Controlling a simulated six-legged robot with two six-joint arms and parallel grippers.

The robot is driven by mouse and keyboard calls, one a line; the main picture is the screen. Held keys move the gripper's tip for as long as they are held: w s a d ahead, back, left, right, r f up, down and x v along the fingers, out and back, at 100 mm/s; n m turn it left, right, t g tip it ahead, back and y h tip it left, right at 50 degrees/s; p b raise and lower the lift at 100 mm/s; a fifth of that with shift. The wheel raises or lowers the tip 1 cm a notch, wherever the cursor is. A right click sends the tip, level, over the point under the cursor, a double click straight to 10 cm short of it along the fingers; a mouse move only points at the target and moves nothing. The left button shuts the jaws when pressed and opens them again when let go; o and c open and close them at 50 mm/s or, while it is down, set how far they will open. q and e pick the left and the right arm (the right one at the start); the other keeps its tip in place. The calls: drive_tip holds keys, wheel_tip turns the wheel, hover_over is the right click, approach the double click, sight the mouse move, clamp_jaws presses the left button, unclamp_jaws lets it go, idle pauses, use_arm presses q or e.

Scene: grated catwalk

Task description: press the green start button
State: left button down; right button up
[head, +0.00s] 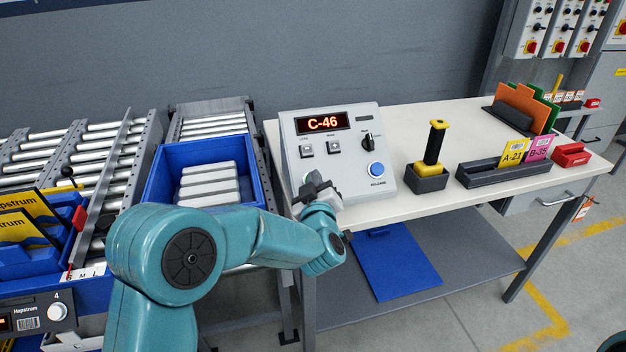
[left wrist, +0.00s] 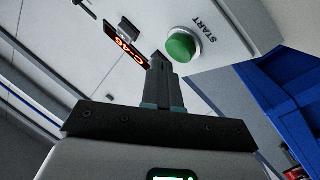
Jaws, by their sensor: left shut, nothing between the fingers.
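The green start button (left wrist: 181,46) is a round green cap in a pale ring, with START printed beside it, in the left wrist view. It sits on the sloped face of a grey control box (head: 350,150) on the bench; in the head view my gripper and arm hide it. My left gripper (head: 318,186) is in front of the box's lower left part. It is shut and empty. In the left wrist view its fingertips (left wrist: 158,60) appear right beside the button's edge; I cannot tell whether they touch it. My right gripper is not in view.
The box has a lit C-46 display (head: 322,123), two small switches, a black knob (head: 368,141) and a blue RELEASE button (head: 376,169). A blue crate (head: 163,164) on rollers stands left. A yellow-black handle (head: 434,143) stands in a holder at right.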

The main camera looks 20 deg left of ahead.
use_arm(q)
drive_tip(key=shift+w+a+f+b, duration=0.2)
drive_tip(key=shift+w+f+b, duration=0.1)
drive_tip(key=shift+b, duration=0.1)
drive_tip(key=shift+w+a+f+b, duration=0.3)
drive_tip(key=shift+w+f+b, duration=0.1)
drive_tip(key=shift+f+b, duration=0.2)
idle(1.1)
idle(0.3)
drive_tip(key=shift+s+d+r+p, duration=0.35)
drive_tip(key=shift+s+d+r, duration=0.15)
drive_tip(key=shift+s+r, duration=0.35)
drive_tip(key=shift+w, duration=0.15)
drive_tip(key=s+r, duration=0.1)
drive_tip(key=s+d+r+p, duration=0.1)
drive_tip(key=s+d+r, duration=0.1)
drive_tip(key=shift+r, duration=0.3)
idle(0.6)
